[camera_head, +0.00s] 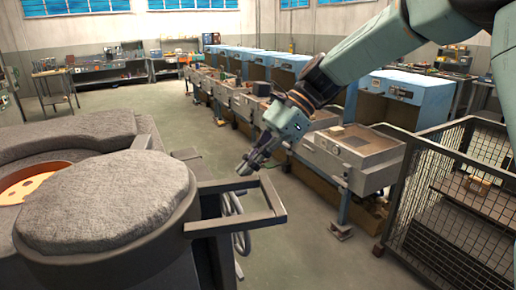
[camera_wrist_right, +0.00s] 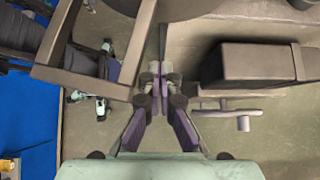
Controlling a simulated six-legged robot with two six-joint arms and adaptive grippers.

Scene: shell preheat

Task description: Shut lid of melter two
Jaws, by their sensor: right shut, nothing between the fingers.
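A round lid (camera_head: 105,200) with a rough grey insulating pad on top fills the front left of the head view. A dark rim runs around the pad, and a square handle frame (camera_head: 278,204) sticks out to the right. Beside the lid, a glowing orange melter opening (camera_head: 35,180) shows, partly hidden by the lid. No label shows which melter this is. My right gripper (camera_head: 246,166) is shut and empty, near the far side of the handle frame. In the right wrist view its fingers (camera_wrist_right: 160,95) point between brown-grey bars; contact cannot be told. My left gripper is not in view.
Grey insulated casing (camera_head: 85,132) lies behind the lid. A row of work stations (camera_head: 350,155) stands to the right, with a wire mesh cage (camera_head: 450,195) at the right edge. Open concrete floor (camera_head: 150,100) lies behind the melter.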

